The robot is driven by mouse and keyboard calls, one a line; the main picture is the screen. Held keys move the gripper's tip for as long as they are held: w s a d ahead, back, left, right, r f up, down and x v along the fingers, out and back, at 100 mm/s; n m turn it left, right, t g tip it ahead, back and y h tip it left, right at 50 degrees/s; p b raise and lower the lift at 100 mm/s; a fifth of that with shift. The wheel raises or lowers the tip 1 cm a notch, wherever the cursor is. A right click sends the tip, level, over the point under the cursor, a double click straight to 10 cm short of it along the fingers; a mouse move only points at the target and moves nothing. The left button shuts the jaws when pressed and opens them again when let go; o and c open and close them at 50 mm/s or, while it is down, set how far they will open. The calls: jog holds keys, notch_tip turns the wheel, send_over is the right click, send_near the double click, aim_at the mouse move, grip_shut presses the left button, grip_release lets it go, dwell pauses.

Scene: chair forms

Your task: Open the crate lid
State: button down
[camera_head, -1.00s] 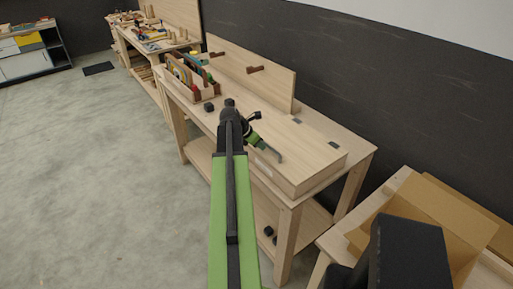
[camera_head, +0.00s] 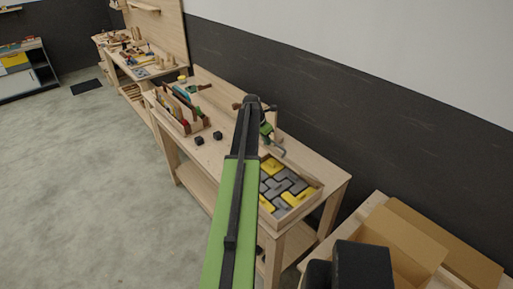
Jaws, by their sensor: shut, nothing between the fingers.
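The wooden crate (camera_head: 296,212) stands on the near end of the workbench. Its top is uncovered on the part I can see, showing yellow and grey block pieces (camera_head: 284,187) inside. I cannot clearly make out the lid; my arm covers the crate's left part. My gripper (camera_head: 280,151) is at the end of my green and black arm, above the crate's far left side. Its fingers are shut with nothing held. I cannot tell whether it touches anything.
The bench (camera_head: 331,176) has a back panel (camera_head: 232,98), a tool tote (camera_head: 177,109) and two small black blocks (camera_head: 218,135). A cardboard box (camera_head: 405,243) stands at the lower right.

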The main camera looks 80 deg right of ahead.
jog(key=s+d+r+p, duration=0.2)
jog(key=s+d+r, duration=0.1)
jog(key=d, duration=0.1)
jog(key=shift+d, duration=0.2)
jog(key=shift+s, duration=0.1)
